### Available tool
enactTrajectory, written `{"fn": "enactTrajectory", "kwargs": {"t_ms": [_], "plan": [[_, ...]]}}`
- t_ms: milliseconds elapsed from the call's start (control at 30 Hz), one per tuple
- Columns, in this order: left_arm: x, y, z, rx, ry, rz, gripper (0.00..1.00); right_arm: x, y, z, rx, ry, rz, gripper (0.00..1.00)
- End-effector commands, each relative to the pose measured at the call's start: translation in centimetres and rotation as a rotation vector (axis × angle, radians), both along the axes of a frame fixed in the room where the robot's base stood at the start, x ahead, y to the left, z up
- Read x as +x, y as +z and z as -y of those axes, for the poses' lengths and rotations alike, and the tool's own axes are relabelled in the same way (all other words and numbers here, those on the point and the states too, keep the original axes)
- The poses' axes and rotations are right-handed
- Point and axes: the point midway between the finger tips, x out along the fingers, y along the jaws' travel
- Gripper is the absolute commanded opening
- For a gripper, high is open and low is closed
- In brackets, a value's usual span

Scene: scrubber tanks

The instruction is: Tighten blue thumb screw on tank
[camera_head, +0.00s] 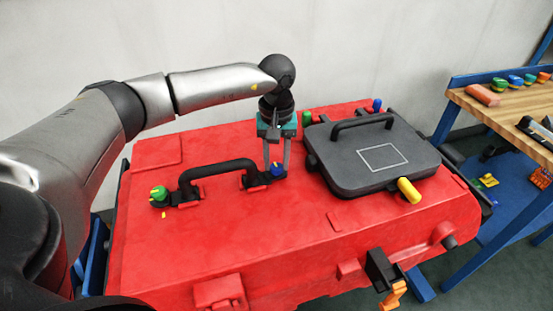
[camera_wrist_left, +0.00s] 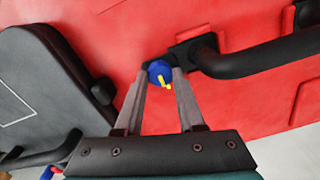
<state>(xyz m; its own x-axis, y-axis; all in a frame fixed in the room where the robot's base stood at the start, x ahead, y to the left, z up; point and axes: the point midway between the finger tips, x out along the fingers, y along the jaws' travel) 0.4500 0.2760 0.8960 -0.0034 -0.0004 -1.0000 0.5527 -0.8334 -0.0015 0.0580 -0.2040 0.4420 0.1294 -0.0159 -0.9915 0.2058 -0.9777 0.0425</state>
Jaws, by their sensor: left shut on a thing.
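The blue thumb screw (camera_head: 278,170) sits at the right end of the black handle (camera_head: 217,171) on top of the red tank (camera_head: 300,215). My left gripper (camera_head: 276,169) points down from above with its fingers around this screw. In the left wrist view the blue screw (camera_wrist_left: 160,72), with a yellow mark on it, is between the two fingertips (camera_wrist_left: 160,74), and the gripper is shut on it. A green thumb screw (camera_head: 159,195) sits at the handle's left end. My right gripper is not in view.
A black lid (camera_head: 365,175) with its own handle stands right of my gripper, with a yellow knob (camera_head: 408,190) at its front and green (camera_head: 306,118) and blue (camera_head: 377,105) knobs behind. A wooden workbench (camera_head: 515,105) with parts stands at right.

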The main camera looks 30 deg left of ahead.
Motion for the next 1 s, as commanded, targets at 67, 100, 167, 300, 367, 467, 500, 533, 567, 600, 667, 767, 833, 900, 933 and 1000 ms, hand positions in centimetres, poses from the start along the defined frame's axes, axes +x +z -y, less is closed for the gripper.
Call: {"fn": "enactTrajectory", "kwargs": {"t_ms": [67,100,167,300,367,467,500,533,567,600,667,767,833,900,933,1000], "plan": [[0.3,0.6,-0.1,-0.002,0.003,0.012,0.00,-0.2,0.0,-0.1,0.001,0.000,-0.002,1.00],[0.3,0.6,-0.1,-0.002,0.003,0.012,0.00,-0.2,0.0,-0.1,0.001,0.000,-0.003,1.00],[0.3,0.6,-0.1,-0.002,0.003,0.012,0.44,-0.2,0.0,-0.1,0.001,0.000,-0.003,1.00],[0.2,0.4,0.0,-0.001,0.003,0.008,0.59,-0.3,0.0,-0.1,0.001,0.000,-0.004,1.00],[0.2,0.3,0.0,-0.001,0.003,0.006,0.66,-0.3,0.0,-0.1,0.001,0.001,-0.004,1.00],[0.1,0.2,0.0,0.000,0.003,0.005,0.69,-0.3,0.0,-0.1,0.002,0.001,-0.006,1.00],[0.1,0.2,0.0,0.000,0.003,0.005,0.69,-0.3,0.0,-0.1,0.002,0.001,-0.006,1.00],[0.1,0.2,0.0,-0.001,0.003,0.004,0.69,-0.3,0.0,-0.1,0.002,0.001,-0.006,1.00],[0.1,0.2,0.0,-0.001,0.003,0.004,0.69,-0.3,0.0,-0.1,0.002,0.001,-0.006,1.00],[0.1,0.2,0.0,0.000,0.002,0.004,0.69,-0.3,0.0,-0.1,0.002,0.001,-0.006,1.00],[0.1,0.3,0.0,0.000,0.002,0.004,0.69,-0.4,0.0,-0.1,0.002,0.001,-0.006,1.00],[0.1,1.1,0.0,0.000,0.002,0.005,0.69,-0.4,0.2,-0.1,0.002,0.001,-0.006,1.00],[0.2,2.1,0.0,-0.001,0.003,0.006,0.69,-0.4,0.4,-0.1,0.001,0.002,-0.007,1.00],[0.2,3.5,-0.1,0.001,0.003,0.008,0.69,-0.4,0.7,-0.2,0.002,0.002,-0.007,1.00],[0.2,4.2,0.0,0.000,0.003,0.009,0.69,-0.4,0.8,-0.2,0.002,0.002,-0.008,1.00],[0.2,6.0,0.0,-0.001,0.002,0.009,0.69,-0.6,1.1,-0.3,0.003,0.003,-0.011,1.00]]}}
